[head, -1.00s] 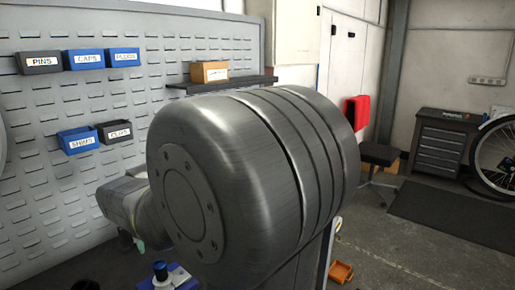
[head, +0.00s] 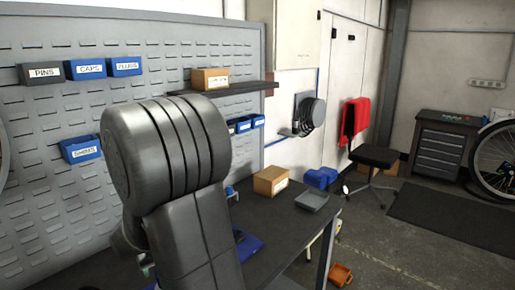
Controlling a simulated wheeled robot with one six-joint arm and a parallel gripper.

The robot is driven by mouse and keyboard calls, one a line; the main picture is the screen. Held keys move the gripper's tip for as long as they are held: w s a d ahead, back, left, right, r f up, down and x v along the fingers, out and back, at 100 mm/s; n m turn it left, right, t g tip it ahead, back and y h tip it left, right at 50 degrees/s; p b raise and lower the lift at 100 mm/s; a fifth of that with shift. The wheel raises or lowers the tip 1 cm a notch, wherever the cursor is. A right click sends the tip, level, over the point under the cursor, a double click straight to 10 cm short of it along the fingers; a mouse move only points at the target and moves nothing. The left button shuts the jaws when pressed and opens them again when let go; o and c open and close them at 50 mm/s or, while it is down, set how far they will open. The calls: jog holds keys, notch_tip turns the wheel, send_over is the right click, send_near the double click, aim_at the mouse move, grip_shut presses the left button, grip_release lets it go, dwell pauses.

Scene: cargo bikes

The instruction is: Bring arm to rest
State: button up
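My arm (head: 175,150) stands in the left middle of the head view, in front of the pegboard and over the workbench. A large round grey joint is at its top and a link runs down from it. My gripper is not clearly visible; the arm's own links cover that area, so I cannot see its fingers or anything in them.
A dark workbench (head: 285,228) carries a cardboard box (head: 270,180), a grey box (head: 312,201) and a blue item (head: 321,177). Labelled bins, including PINS (head: 42,73), hang on the pegboard (head: 70,150).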

jog(key=shift+r+p, duration=1.15)
jog(key=shift+r, duration=1.1)
